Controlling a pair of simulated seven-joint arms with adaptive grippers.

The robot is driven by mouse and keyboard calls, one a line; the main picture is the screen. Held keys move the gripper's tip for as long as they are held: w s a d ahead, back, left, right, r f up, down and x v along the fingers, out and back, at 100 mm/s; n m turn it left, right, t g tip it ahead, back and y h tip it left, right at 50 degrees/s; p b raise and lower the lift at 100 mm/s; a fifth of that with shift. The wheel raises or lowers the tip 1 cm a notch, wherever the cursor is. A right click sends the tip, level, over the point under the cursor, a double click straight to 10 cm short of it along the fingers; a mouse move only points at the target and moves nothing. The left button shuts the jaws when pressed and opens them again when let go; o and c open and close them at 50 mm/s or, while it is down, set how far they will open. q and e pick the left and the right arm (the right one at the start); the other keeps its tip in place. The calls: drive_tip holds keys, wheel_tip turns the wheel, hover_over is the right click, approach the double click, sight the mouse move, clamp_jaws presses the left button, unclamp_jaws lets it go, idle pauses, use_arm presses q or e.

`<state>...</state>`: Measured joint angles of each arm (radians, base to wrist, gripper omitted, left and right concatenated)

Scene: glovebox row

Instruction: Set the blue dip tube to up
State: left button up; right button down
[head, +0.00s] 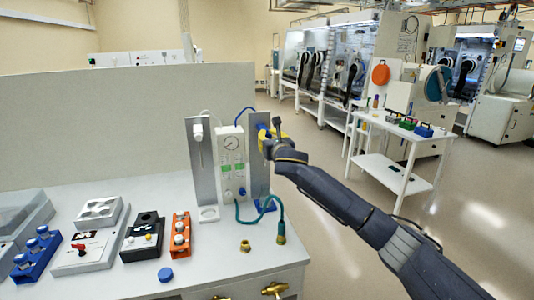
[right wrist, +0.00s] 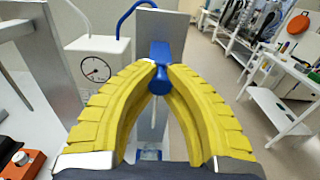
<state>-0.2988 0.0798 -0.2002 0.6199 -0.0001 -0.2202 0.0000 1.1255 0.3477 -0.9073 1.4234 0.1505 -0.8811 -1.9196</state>
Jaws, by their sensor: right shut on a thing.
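The blue dip tube's head (head: 262,127) is high on a grey metal upright (head: 257,165) at the right of the bench. It also shows in the right wrist view (right wrist: 159,52), with a thin pale tube (right wrist: 154,112) hanging below it. My right gripper (head: 270,135) has yellow ribbed fingers. In the right wrist view its fingertips (right wrist: 159,78) are shut on the blue knob at the front of the head. A blue base (head: 265,205) sits at the upright's foot. My left gripper is not in view.
A white gauge box (head: 231,160) stands left of the blue tube's upright, then a second upright with a white head (head: 197,131). A teal hose (head: 250,221) lies in front. Orange (head: 181,234) and black (head: 142,238) blocks stand on the left.

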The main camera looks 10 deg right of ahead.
drive_tip(key=shift+r, duration=1.7)
drive_tip(key=c, duration=1.6)
unclamp_jaws()
drive_tip(key=o, duration=0.4)
drive_tip(key=shift+f, duration=0.25)
drive_tip(key=shift+c, duration=0.2)
drive_tip(key=s+d, duration=0.2)
drive_tip(key=s, duration=1)
